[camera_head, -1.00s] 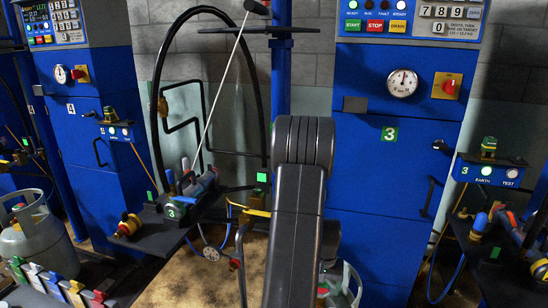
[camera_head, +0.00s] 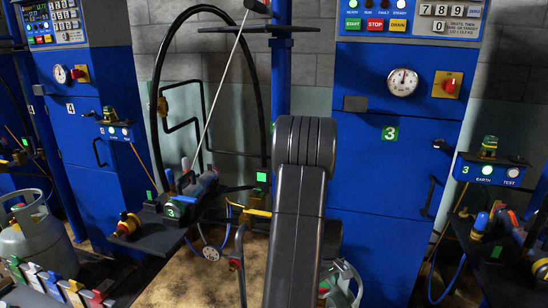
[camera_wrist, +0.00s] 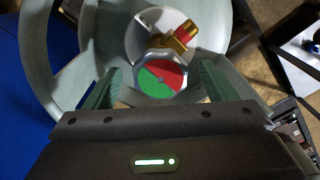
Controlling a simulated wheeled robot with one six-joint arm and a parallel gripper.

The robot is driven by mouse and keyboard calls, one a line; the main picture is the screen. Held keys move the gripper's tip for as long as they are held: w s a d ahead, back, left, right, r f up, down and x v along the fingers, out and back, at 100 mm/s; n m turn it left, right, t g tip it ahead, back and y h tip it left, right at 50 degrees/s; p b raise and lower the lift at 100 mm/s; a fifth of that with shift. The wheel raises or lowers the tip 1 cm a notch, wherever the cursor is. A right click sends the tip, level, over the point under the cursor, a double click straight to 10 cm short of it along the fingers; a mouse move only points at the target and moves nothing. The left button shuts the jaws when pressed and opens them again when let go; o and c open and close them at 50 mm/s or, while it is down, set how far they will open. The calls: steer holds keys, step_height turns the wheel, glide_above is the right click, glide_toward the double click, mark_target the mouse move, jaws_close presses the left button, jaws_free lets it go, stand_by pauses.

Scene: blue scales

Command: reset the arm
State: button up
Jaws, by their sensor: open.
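My gripper (camera_wrist: 160,88) is open in the wrist view, its two green fingers apart. A round red and green disc (camera_wrist: 160,80) and a brass valve (camera_wrist: 176,40) show between and beyond the fingers. They sit on top of a grey gas cylinder (camera_wrist: 235,45), inside its collar. I cannot tell whether a finger touches the disc. In the head view my dark arm fills the middle and hides my gripper. Part of a grey cylinder (camera_head: 350,285) shows low, just right of my arm.
A blue scale cabinet (camera_head: 370,190) marked 3 stands behind my arm. Another blue cabinet (camera_head: 100,150) stands left, with a grey cylinder (camera_head: 38,240) in front. A dark shelf (camera_head: 150,240) with fittings is left of my arm. A row of coloured clips (camera_head: 65,287) lies at lower left.

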steer(key=shift+n, duration=1.7)
steer(key=shift+r, duration=0.1)
